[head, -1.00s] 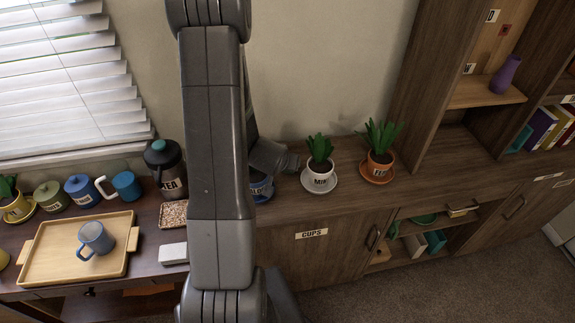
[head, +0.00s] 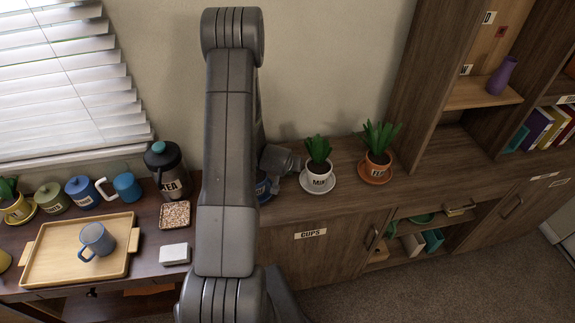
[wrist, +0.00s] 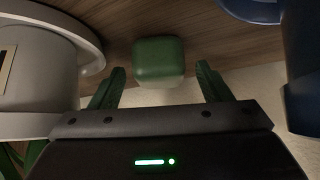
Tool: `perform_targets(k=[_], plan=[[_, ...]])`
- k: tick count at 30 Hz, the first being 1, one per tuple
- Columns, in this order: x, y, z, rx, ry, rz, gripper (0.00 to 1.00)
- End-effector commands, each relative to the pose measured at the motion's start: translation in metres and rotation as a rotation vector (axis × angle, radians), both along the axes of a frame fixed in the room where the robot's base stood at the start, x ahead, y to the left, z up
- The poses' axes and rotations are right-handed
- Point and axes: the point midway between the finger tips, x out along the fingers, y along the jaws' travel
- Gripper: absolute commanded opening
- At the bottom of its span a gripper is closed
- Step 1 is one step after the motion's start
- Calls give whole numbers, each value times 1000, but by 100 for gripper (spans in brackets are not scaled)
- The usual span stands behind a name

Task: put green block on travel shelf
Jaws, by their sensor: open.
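The green block (wrist: 158,60) shows in the wrist view, on or close above a wood surface. My gripper (wrist: 160,80) is open, with one finger on each side of the block's near end. A gap shows between each finger and the block, so I see no grip on it. In the head view the block is hidden, and my arm's end (head: 282,160) is low over the cabinet top, left of the white pot. The open shelves (head: 486,92) stand at the right of the head view. I cannot read which one is labelled travel.
A white potted plant (head: 318,178) on a saucer and an orange potted plant (head: 376,163) stand right of my arm's end. A blue pot (head: 264,188) is partly hidden behind my arm. A wooden tray (head: 40,262) with a mug (head: 95,240) lies left.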

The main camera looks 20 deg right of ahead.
Motion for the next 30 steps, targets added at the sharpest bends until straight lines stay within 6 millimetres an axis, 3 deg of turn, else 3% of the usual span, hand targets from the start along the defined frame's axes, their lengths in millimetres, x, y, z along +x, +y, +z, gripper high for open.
perform_targets(k=[11,20,30], plan=[[3,-2,-5,0,0,0,69],[3,-2,-4,-1,-1,0,10],[3,-3,3,-1,-2,1,10]])
